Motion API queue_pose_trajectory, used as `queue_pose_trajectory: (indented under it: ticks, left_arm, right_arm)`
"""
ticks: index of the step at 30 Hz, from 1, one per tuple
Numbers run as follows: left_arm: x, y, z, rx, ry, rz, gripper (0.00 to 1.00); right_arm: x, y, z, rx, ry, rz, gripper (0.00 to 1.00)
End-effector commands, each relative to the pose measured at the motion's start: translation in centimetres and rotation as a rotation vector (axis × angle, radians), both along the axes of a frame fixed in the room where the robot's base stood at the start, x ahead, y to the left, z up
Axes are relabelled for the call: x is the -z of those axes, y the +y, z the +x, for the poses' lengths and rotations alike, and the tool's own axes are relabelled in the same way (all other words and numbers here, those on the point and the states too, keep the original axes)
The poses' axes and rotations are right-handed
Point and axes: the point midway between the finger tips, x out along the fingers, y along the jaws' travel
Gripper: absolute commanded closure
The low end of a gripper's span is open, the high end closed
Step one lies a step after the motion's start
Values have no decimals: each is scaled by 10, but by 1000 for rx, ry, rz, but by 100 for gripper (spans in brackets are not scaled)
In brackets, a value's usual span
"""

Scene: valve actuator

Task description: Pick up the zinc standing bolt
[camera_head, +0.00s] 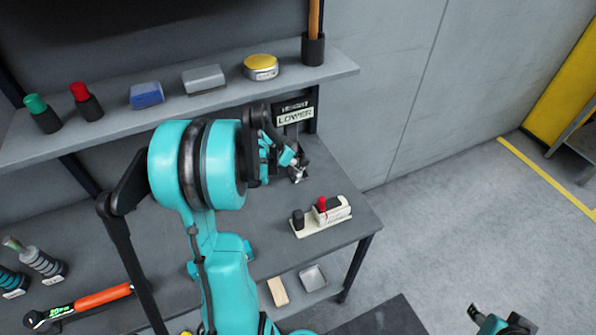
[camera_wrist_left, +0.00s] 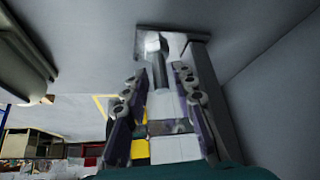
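A silver-grey bolt (camera_wrist_left: 156,62) with a hex head shows in the left wrist view, between the tips of my left gripper (camera_wrist_left: 159,76). Narrow gaps show on both sides of its shank, so the fingers look open around it. In the head view my left gripper (camera_head: 293,160) is low over the back right of the workbench, below the LOWER sign. A small silver piece (camera_head: 297,176) shows at its tips there; I cannot tell if it is the bolt or a finger part. My right gripper (camera_head: 493,322) is at the bottom right, partly cut off, its fingers unclear.
The grey workbench (camera_head: 345,190) bears a cream block fixture (camera_head: 325,214) with a red knob, right of the left gripper. An orange-handled tool (camera_head: 100,298) lies at the left. The shelf (camera_head: 215,88) above holds several items. My left arm hides the bench's middle.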

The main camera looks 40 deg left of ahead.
Motion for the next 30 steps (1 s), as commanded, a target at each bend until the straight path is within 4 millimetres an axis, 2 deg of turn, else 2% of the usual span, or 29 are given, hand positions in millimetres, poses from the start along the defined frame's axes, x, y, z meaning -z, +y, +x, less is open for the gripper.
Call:
queue_pose_trajectory:
  ticks: [3, 11, 14, 25, 30]
  left_arm:
    - [11, -1, 7, 2, 0, 0, 74]
    - [12, -1, 7, 1, 0, 0, 74]
    - [12, -1, 7, 1, 0, 0, 100]
    - [11, -1, 7, 1, 0, -1, 100]
    - [3, 0, -1, -2, 0, -1, 100]
  right_arm:
    - [5, 0, 0, 0, 0, 0, 60]
    - [4, 0, 0, 0, 0, 0, 60]
    - [4, 0, 0, 0, 0, 0, 60]
    - [4, 0, 0, 0, 0, 0, 60]
    - [0, 0, 0, 0, 0, 0, 60]
